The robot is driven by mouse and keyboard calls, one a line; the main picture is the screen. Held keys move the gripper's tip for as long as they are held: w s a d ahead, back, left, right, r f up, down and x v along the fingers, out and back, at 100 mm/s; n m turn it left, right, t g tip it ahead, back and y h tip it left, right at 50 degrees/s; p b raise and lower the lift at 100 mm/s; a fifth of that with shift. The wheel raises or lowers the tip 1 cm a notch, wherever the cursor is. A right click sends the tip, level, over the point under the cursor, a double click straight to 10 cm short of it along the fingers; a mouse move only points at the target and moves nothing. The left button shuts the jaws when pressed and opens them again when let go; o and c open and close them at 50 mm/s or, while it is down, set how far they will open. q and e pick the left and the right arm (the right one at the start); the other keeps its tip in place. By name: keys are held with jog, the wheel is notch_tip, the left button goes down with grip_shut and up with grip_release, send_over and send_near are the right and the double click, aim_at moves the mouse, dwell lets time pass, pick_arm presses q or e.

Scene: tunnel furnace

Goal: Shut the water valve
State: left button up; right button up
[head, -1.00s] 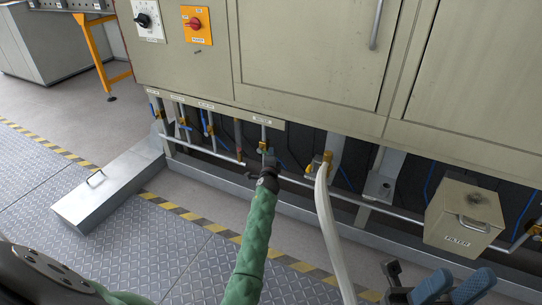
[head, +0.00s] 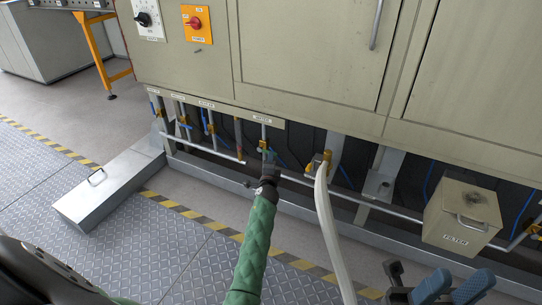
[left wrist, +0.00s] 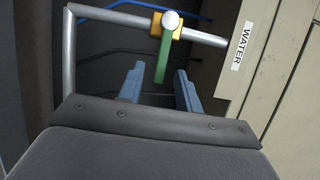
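The water valve has a green lever (left wrist: 163,57) on a brass body (left wrist: 157,27), set in a grey pipe under a WATER label (left wrist: 239,46). In the left wrist view the lever points down from the valve. My left gripper (left wrist: 159,70) is open, its blue fingers on either side of the lever's lower end, with gaps visible to both. In the head view my left gripper (head: 268,160) is at the valve below the cabinet and covers much of it. My right gripper (head: 450,284) is at the lower right, its two blue fingers apart, away from the valve.
Other pipes with blue-handled valves (head: 207,122) stand left of the water valve. A pale hose (head: 327,220) and a FILTER box (head: 464,211) are to the right. The cabinet (head: 300,50) overhangs the pipes. A metal box (head: 110,185) lies on the floor at left.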

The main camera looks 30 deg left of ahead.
pick_arm(q)
jog(key=shift+v, duration=1.35)
